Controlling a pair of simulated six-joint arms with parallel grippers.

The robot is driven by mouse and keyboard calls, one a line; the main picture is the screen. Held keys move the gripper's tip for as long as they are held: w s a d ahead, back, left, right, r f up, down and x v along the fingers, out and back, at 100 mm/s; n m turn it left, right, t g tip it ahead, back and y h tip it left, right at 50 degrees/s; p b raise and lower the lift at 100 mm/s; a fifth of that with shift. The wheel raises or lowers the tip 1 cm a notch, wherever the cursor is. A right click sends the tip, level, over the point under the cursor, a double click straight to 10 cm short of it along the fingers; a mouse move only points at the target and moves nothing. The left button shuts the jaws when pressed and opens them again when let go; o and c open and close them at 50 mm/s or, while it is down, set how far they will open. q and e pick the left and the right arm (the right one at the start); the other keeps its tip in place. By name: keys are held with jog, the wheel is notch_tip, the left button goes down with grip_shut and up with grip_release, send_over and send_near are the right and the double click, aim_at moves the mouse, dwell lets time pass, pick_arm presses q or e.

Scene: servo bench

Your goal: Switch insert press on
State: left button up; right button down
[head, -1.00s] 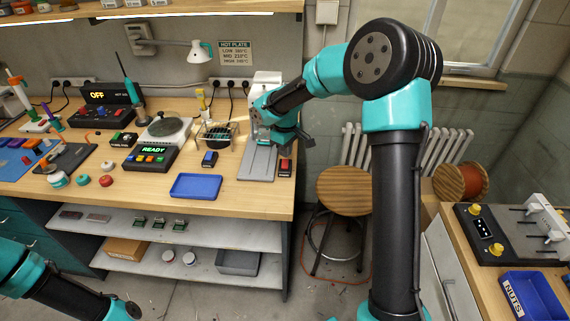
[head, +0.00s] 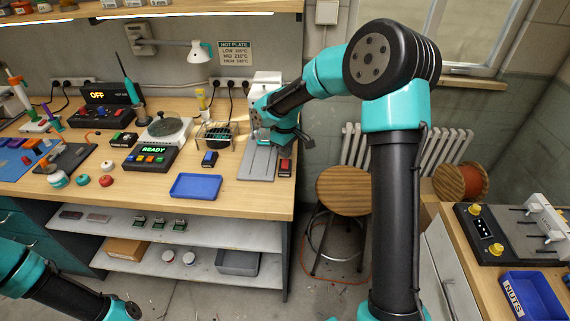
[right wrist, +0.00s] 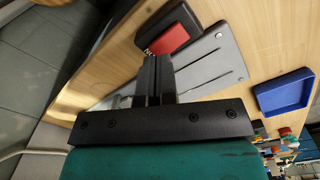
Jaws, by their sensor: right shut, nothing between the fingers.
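The insert press (head: 267,79) is a pale upright machine at the right end of the bench, with a grey slotted base plate (head: 257,163). Its base plate also shows in the right wrist view (right wrist: 215,60). A black box with a red rocker switch (head: 285,167) sits just right of the plate. In the right wrist view the red switch (right wrist: 168,37) lies just beyond my fingertips. My right gripper (head: 302,145) is shut and empty, near the press and above the switch box; the wrist view shows its fingers together (right wrist: 152,62). Contact cannot be told. My left gripper is out of view.
A blue tray (head: 196,186) lies left of the press base. A small blue-topped box (head: 209,159) and a wire stand (head: 217,136) are nearby. The bench's right edge is close to the switch box. A wooden stool (head: 343,186) stands beyond it.

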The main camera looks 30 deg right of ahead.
aim_at(285, 160)
jog(key=shift+f, duration=1.1)
dwell(0.8)
jog(key=shift+r, duration=3.5)
